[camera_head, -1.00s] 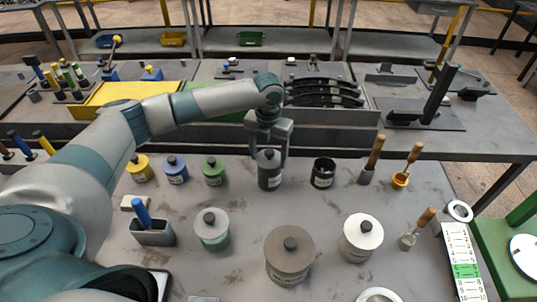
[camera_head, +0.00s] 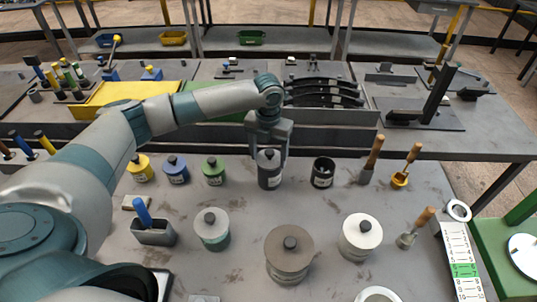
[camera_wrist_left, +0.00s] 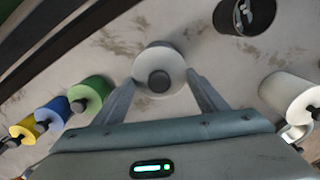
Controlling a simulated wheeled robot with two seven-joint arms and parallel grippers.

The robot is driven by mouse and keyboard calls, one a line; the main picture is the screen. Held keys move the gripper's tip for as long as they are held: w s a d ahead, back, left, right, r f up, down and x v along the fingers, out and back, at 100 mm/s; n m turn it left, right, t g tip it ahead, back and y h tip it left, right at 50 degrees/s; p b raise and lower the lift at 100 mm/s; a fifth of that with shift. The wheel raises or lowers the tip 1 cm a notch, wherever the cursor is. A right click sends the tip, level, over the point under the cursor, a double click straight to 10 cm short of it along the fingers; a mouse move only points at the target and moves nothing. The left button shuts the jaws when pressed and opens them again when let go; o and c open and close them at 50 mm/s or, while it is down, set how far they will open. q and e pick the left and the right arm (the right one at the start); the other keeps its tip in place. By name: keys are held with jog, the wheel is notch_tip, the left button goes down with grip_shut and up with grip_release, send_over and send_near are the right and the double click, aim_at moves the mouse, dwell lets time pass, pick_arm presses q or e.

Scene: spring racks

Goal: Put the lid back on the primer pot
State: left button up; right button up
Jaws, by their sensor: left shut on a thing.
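A dark grey pot (camera_head: 269,180) with a grey lid (camera_wrist_left: 158,57) and black knob stands in the back row of the bench. My left gripper (camera_wrist_left: 163,80) has a finger on either side of its lid and is shut on it. In the wrist view the lid looks level and centred between the fingers; it sits at the top of the pot, and whether it is pressed down I cannot tell. A black pot (camera_head: 322,175) without a lid stands just to the right, and its open top also shows in the wrist view (camera_wrist_left: 247,17). My right gripper is not in view.
Yellow (camera_head: 140,170), blue (camera_head: 176,172) and green (camera_head: 214,174) lidded pots stand to the left. Brushes (camera_head: 371,160) stand to the right. Larger lidded pots (camera_head: 290,262) stand in front. A raised grey rack (camera_head: 330,125) lies behind. Bare bench separates the two rows.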

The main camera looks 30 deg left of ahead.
pick_arm(q)
jog(key=o, duration=1.4)
jog(key=shift+o, duration=0.2)
jog(key=shift+r, duration=0.15)
jog(key=shift+r+p, duration=2.2)
jog(key=shift+p, duration=0.05)
jog(key=shift+r, duration=1.15)
grip_shut()
